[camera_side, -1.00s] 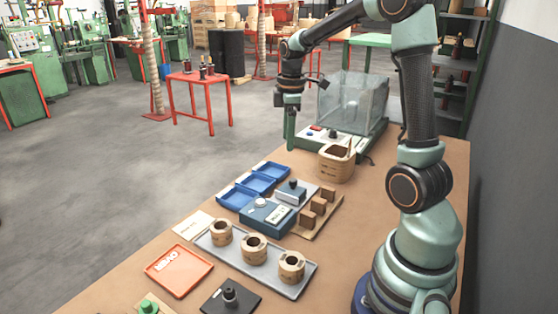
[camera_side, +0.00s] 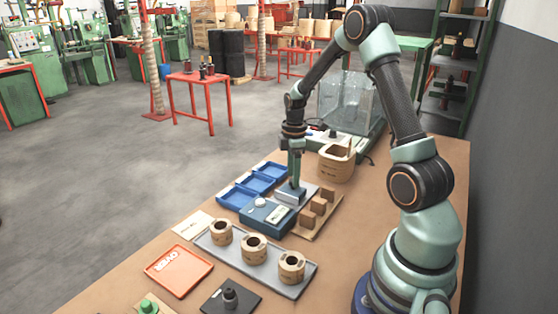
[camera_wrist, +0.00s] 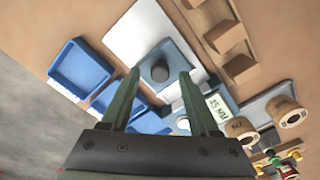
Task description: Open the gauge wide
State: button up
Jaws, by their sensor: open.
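The gauge has a blue body (camera_side: 265,214) with a round pale button and a white display, and a grey-blue sliding block (camera_side: 288,196) beside it. The wrist view shows the display (camera_wrist: 217,106), whose digits I cannot read surely. A dark round knob (camera_wrist: 159,71) stands on the block. My gripper (camera_side: 295,182) is over the block, pointing down. In the wrist view my gripper (camera_wrist: 160,80) is open, with one finger on each side of the knob. I cannot tell whether either finger touches it. The side view hides the knob behind my gripper.
Blue trays (camera_side: 248,187) lie left of the gauge. Brown blocks (camera_side: 319,205) stand close on its right. A grey tray (camera_side: 218,247) with wooden coils is in front, beside an orange tray (camera_side: 178,270). A wooden pot (camera_side: 336,164) and clear enclosure (camera_side: 348,103) are behind.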

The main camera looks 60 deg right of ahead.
jog(key=shift+f, duration=0.6)
grip_shut()
dwell(1.1)
